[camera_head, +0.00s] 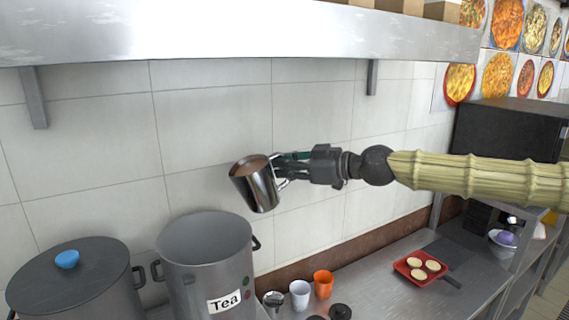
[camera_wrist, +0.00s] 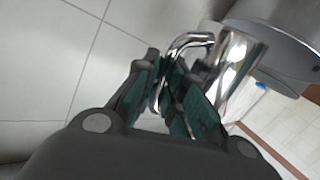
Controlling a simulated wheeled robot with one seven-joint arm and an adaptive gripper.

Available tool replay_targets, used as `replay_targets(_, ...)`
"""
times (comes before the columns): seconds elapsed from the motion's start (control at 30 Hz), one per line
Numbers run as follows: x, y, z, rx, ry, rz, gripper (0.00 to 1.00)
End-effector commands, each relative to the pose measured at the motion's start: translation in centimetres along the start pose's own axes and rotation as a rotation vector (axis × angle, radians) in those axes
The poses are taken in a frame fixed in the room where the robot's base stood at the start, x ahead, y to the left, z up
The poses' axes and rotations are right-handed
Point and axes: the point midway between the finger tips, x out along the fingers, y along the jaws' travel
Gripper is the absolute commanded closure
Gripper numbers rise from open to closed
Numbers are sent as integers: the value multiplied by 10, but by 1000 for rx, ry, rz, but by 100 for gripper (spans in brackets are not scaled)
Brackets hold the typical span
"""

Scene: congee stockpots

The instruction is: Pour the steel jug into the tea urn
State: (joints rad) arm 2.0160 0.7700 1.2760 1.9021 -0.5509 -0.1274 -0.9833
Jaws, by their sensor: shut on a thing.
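The steel jug (camera_head: 262,192) is shiny and filled near its rim with a brown liquid. It is in the air, tilted a little to the left, above and to the right of the tea urn. My gripper (camera_head: 285,168) is shut on the jug's handle at the jug's right side. In the wrist view my gripper (camera_wrist: 172,100) closes around the handle, and the jug (camera_wrist: 238,75) shows to its right. The tea urn (camera_head: 205,270) is a grey open-topped pot with a "Tea" label; its inside is mostly hidden. Its rim (camera_wrist: 285,45) appears in the wrist view.
A lidded pot (camera_head: 75,285) with a blue knob stands left of the urn. A white cup (camera_head: 300,294), an orange cup (camera_head: 323,283) and a red tray (camera_head: 420,266) are on the counter. A steel shelf (camera_head: 230,35) hangs above. The tiled wall is behind.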

Motion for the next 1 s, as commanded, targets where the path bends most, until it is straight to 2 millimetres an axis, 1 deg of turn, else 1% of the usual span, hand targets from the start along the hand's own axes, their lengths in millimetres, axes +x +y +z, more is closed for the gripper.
replay_targets(0.03, -1, 2, -5, -7, -3, 1, 100)
replay_targets(0.67, -4, 6, -17, -99, -63, 3, 100)
replay_targets(1.0, -2, 3, -24, -168, -110, 2, 100)
